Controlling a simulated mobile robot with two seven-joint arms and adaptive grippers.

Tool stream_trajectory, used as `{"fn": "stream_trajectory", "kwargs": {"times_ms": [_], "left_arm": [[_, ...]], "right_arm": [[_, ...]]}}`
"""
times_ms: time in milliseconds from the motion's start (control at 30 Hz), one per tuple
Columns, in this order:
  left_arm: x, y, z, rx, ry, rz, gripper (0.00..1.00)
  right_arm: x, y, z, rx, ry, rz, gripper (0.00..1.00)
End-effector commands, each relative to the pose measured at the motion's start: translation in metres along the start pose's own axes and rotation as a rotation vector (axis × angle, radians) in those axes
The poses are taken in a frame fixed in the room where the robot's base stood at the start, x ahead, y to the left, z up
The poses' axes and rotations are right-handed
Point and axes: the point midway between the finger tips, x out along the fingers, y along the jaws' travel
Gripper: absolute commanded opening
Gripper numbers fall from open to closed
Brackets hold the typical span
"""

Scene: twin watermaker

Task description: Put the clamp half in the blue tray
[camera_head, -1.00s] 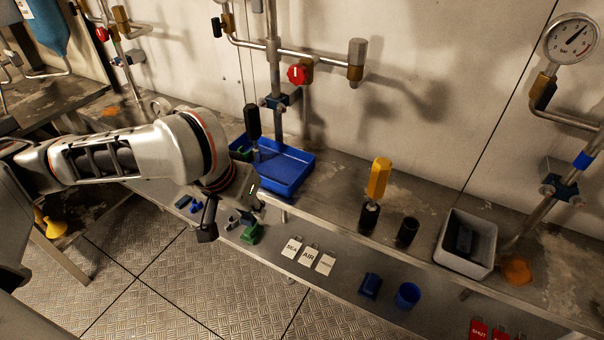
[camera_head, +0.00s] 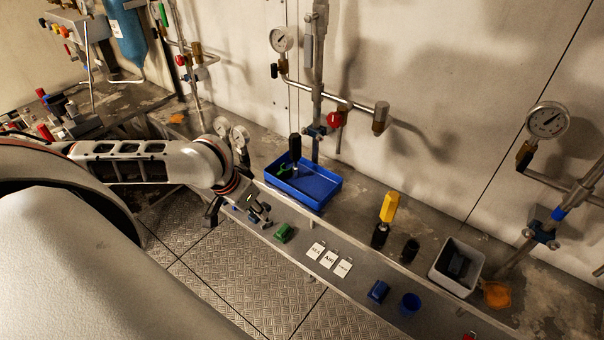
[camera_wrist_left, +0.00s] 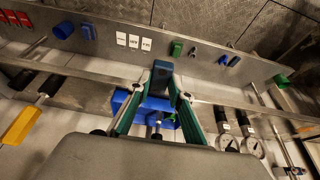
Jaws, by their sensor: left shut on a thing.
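My left gripper (camera_head: 212,212) is left of the tray, out over the bench's front side. In the left wrist view my left gripper (camera_wrist_left: 160,84) is shut on a dark blue-grey block (camera_wrist_left: 161,72), which looks like the clamp half. The tray also shows there (camera_wrist_left: 125,101), beyond the fingers and partly hidden by them. My right gripper is not in view.
A lower shelf along the bench front holds a green block (camera_head: 284,233), white tags (camera_head: 329,259), a blue block (camera_head: 378,291) and a blue cup (camera_head: 410,303). A yellow-handled tool (camera_head: 389,207) and a grey bin (camera_head: 440,268) stand right of the tray. Pipes rise behind it.

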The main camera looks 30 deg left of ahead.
Motion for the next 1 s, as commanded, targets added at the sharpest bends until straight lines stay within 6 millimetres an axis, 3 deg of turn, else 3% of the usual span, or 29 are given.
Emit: {"fn": "stream_trajectory", "kwargs": {"times_ms": [133, 267, 800, 1000], "left_arm": [[-0.002, -0.009, 0.004, 0.015, -0.003, 0.007, 0.06], [0.004, -0.009, -0.009, 0.016, 0.003, 0.011, 0.06], [0.052, -0.004, -0.127, 0.015, 0.002, 0.013, 0.06], [0.065, -0.005, -0.156, 0.017, -0.001, 0.011, 0.06]], "right_arm": [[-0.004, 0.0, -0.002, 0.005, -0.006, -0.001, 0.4], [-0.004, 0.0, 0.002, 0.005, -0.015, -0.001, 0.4], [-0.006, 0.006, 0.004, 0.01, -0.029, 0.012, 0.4], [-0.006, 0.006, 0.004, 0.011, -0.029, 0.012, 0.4]]}}
